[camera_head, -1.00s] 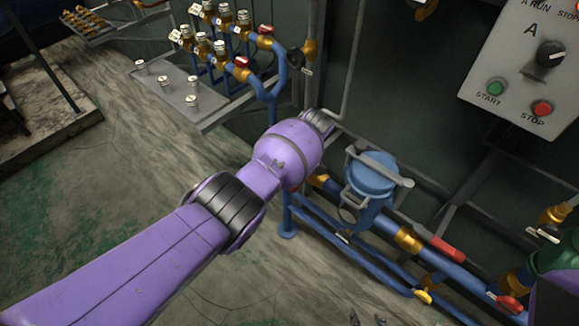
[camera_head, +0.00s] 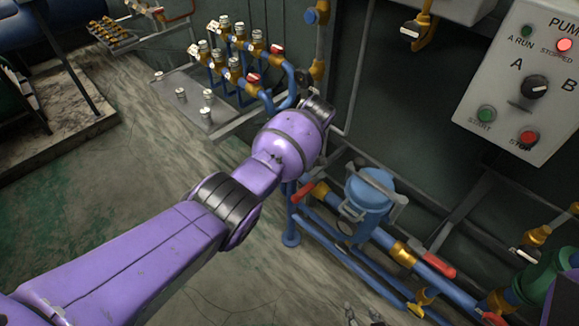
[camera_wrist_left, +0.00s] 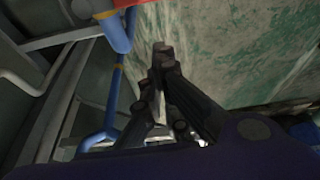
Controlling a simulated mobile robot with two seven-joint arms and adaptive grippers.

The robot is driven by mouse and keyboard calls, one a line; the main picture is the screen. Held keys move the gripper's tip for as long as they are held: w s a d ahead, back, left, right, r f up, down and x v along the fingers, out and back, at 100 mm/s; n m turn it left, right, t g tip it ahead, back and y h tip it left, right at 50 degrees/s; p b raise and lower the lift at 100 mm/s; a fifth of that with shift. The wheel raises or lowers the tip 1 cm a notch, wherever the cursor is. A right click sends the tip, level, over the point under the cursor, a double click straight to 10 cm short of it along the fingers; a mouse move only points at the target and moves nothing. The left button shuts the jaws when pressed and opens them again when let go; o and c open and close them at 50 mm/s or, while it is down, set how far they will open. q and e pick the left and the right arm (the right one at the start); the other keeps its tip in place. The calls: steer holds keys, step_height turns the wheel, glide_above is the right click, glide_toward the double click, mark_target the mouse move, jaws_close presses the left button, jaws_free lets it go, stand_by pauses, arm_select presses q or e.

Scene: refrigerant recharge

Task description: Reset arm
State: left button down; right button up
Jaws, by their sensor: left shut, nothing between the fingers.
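My left arm (camera_head: 150,245), purple with dark joint bands, reaches from the lower left to the middle of the head view. Its gripper is hidden behind the wrist there. In the left wrist view my left gripper (camera_wrist_left: 163,50) is shut and empty, its dark fingers together above the grey-green floor. In the head view, small grey tips at the bottom edge seem to be my right gripper (camera_head: 362,315). Too little of it shows to tell its opening. A purple part of my own body shows at the lower right corner.
A blue canister-like strainer (camera_head: 368,192) and blue pipes with red-handled valves (camera_head: 437,265) stand right of my left wrist. A valve manifold (camera_head: 235,60) is behind it. A control panel (camera_head: 525,85) hangs at upper right. The floor (camera_head: 120,170) at left is open.

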arm_select(q)
steer(key=shift+s+d+r, duration=0.1)
steer(key=shift+s+r, duration=0.05)
steer(key=shift+r, duration=0.05)
stand_by(0.5)
steer(key=w+d+r+m+t+h, duration=0.5)
steer(key=w+d+r+m, duration=0.1)
steer(key=w+d+m, duration=0.15)
steer(key=s+a+f+m+t, duration=0.2)
steer(key=s+a+f, duration=0.3)
steer(key=s+a, duration=0.5)
steer(key=s+a+f+m+t, duration=0.2)
steer(key=s+a+f, duration=0.2)
steer(key=s+a, duration=0.65)
steer(key=s+a+f+g, duration=0.1)
steer(key=s+a+f, duration=0.2)
steer(key=s, duration=0.6)
steer(key=s+a+f+n+g+y, duration=0.1)
steer(key=s+a+f, duration=0.2)
steer(key=s, duration=0.7)
steer(key=s+a+f+n+g, duration=0.1)
steer(key=s+a+f, duration=0.2)
steer(key=s, duration=0.7)
steer(key=shift+a+f+y, duration=0.25)
steer(key=shift+f+y, duration=0.15)
